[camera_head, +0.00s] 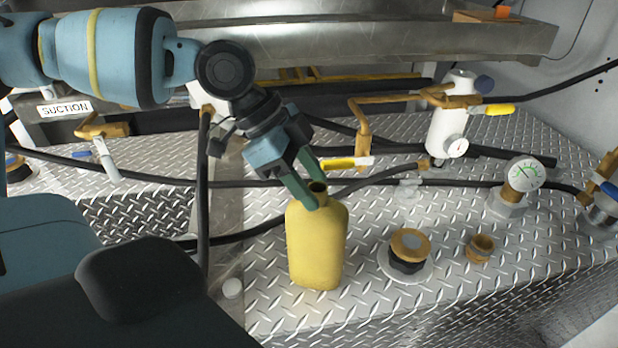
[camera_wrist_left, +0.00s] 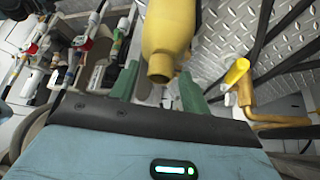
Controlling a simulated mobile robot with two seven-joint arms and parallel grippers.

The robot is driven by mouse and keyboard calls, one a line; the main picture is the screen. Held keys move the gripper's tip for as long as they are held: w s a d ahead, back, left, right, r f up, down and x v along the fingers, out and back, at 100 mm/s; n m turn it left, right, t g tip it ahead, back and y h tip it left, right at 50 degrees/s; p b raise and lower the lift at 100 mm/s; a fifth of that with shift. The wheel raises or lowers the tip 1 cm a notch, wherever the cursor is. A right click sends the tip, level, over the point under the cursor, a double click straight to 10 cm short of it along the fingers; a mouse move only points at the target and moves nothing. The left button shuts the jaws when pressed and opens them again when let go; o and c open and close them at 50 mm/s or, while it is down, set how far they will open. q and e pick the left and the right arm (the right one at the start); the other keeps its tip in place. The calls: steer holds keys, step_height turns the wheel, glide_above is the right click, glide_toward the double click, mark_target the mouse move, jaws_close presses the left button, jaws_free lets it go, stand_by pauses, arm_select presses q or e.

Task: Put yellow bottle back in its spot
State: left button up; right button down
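The yellow bottle (camera_head: 317,245) stands upright on the diamond-plate deck (camera_head: 270,315), left of a brass-capped fitting. Its narrow open neck points up. My left gripper (camera_head: 313,182) reaches down to the neck from the upper left, with its green fingers apart. In the left wrist view, the bottle (camera_wrist_left: 168,30) lies straight ahead. Its neck is between the two fingers (camera_wrist_left: 158,85), with a visible gap on each side, so the gripper looks open. Any slight contact is hard to judge. My right gripper is not in view.
A brass-capped filler (camera_head: 408,250) and a small brass fitting (camera_head: 480,248) stand right of the bottle. Behind are black hoses (camera_head: 430,183), a yellow-handled valve (camera_head: 345,163), a white cylinder (camera_head: 450,125) and a gauge (camera_head: 523,173). Bare deck lies in front of the bottle.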

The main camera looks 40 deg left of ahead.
arm_select(q)
steer(key=shift+r, duration=0.1)
steer(key=shift+a+r, duration=0.1)
steer(key=shift+r, duration=0.25)
steer(key=p+v, duration=0.2)
steer(key=v, duration=0.9)
steer(key=shift+a, duration=0.15)
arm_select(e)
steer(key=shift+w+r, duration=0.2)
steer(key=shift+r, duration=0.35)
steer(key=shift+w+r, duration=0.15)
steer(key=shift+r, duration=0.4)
arm_select(q)
steer(key=shift+s+r, duration=0.1)
steer(key=shift+s, duration=0.05)
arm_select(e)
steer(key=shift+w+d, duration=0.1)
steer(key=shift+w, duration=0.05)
